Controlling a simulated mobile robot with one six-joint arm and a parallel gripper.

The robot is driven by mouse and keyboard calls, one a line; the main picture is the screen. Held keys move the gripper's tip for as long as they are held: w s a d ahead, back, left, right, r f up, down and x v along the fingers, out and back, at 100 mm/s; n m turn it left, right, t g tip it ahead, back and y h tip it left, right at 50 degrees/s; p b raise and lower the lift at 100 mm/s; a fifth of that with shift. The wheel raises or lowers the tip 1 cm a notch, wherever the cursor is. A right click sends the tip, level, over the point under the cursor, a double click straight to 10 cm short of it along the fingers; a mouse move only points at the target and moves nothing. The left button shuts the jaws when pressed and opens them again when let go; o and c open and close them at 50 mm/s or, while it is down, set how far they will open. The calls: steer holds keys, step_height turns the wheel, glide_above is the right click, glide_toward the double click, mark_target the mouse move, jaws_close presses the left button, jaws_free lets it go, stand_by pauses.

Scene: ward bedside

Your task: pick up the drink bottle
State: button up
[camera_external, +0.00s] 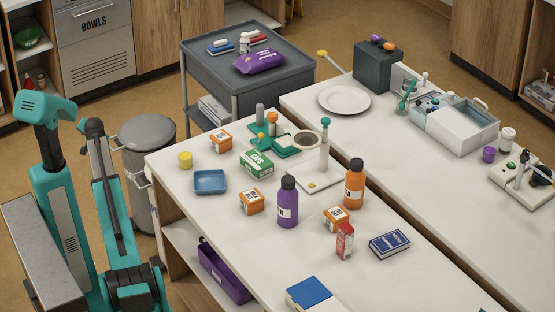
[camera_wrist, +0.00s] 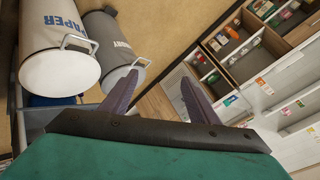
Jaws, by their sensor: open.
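Two drink bottles stand upright on the near white table in the external view: a purple bottle (camera_external: 288,206) with a dark cap and white label, and an orange bottle (camera_external: 354,188) with a dark cap, behind it to the right. Which one the task means cannot be told. My gripper (camera_wrist: 163,98) shows in the wrist view with its two dark fingers apart and nothing between them. No bottle shows in that view. In the external view my arm stands left of the table, well away from both bottles; the fingers cannot be made out there.
Orange boxes (camera_external: 251,202), a red-and-white carton (camera_external: 345,241) and a blue book (camera_external: 390,244) lie near the bottles. A blue tray (camera_external: 210,182) sits near the table's left edge. A grey bin (camera_external: 148,135) stands beside the table. A white PAPER bin (camera_wrist: 58,55) shows in the wrist view.

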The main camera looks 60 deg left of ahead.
steer(key=w+d+r+n+t+h+b, duration=0.1)
steer(key=w+d+r+t, duration=0.35)
steer(key=w, duration=0.35)
steer(key=w+d+r+t+h, duration=0.1)
steer(key=w+d+r+t, duration=0.3)
steer(key=w, duration=0.5)
steer(key=w+d+r+n+t+b, duration=0.1)
steer(key=w+d+r+t, duration=0.15)
steer(key=w+d, duration=0.45)
steer(key=w+d+f+m+t+h+p, duration=0.1)
steer(key=w+d+m+h, duration=0.5)
steer(key=d, duration=0.7)
steer(key=w+d+f+m+t+h+p, duration=0.1)
steer(key=w+d+m+h, duration=0.2)
steer(key=w+d+h, duration=0.55)
steer(key=s+d+r+m+g+h, duration=0.1)
steer(key=d+m+g+h, duration=0.2)
steer(key=d, duration=1)
steer(key=s+d+r+m+g+h+p, duration=0.1)
steer(key=d+m+h, duration=0.5)
steer(key=d, duration=0.8)
steer(key=s+m+g, duration=0.1)
steer(key=m+g, duration=0.1)
steer(key=m, duration=0.1)
steer(key=shift+d+r+g+p, duration=0.15)
steer(key=shift+d+g+p, duration=0.15)
steer(key=shift+g, duration=0.1)
steer(key=shift+d, duration=0.1)
